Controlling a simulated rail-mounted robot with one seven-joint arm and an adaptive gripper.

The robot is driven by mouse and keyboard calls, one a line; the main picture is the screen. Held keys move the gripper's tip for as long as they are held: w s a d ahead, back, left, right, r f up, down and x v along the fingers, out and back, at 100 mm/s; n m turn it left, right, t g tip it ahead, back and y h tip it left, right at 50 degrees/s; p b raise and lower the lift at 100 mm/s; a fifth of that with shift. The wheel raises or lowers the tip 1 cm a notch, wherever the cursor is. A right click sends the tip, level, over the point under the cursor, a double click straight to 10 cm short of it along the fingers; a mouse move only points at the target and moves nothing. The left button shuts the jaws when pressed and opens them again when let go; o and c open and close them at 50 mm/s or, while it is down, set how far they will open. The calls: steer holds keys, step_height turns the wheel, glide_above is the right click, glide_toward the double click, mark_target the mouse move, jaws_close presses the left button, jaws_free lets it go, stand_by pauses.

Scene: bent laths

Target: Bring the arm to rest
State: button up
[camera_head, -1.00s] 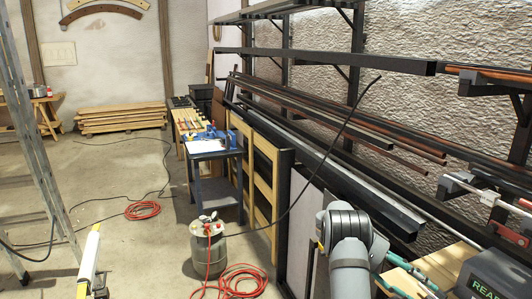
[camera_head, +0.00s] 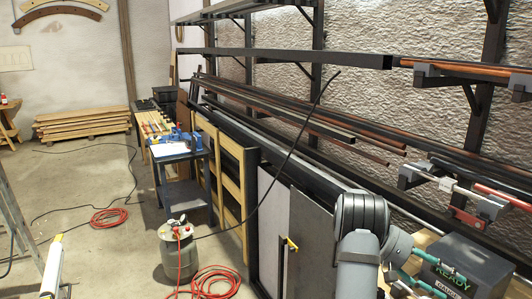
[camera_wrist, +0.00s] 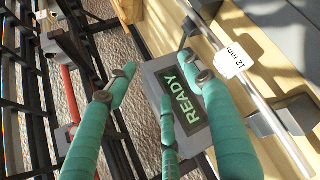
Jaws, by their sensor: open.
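My arm is bent at the lower right of the head view, with its rounded grey joint upright. My gripper (camera_head: 428,272) shows there beside a dark grey box (camera_head: 478,258) with a green READY display; part of it is hidden behind my arm. In the wrist view my gripper (camera_wrist: 160,88) has teal-wrapped fingers spread apart with nothing between them. The grey box (camera_wrist: 157,76) and its READY display lie behind the fingers in that view. I cannot tell whether the fingers touch the box.
A wall rack (camera_head: 290,55) holds long bars and pipes close to my arm. A metal rod (camera_wrist: 258,98) with a 12 mm tag lies beside wooden boards. A metal canister (camera_head: 179,258) and red hose (camera_head: 215,283) stand on the floor. Open floor (camera_head: 75,180) lies left.

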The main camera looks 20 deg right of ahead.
steer(key=s+d+r, duration=0.4)
steer(key=s, duration=0.1)
steer(key=w+a+f+n+t+h+p, duration=0.1)
steer(key=w+a+f+n+t, duration=0.1)
steer(key=w+a, duration=0.4)
steer(key=w+a+f+n+t+h+p, duration=0.15)
steer(key=w+a, duration=0.25)
steer(key=w, duration=0.4)
steer(key=w+a+f+n+t+p, duration=0.2)
steer(key=w+a+n, duration=0.15)
steer(key=a, duration=0.45)
steer(key=w+a+f+n+t+p, duration=0.1)
steer(key=w+a+n+t, duration=0.15)
steer(key=w+a, duration=0.4)
steer(key=s+a+f+n+t+p, duration=0.1)
steer(key=a+t+p, duration=0.1)
steer(key=a, duration=0.6)
steer(key=s+a+n+t+p, duration=0.1)
steer(key=s+a+n+t, duration=0.1)
steer(key=a, duration=0.6)
steer(key=s+a+n+t+y+p, duration=0.2)
steer(key=s+a+n+t+p, duration=0.2)
steer(key=s+a, duration=0.4)
steer(key=shift+s+a+r+n+t+p, duration=0.3)
steer(key=shift+a+n, duration=0.15)
steer(key=shift+a, duration=0.95)
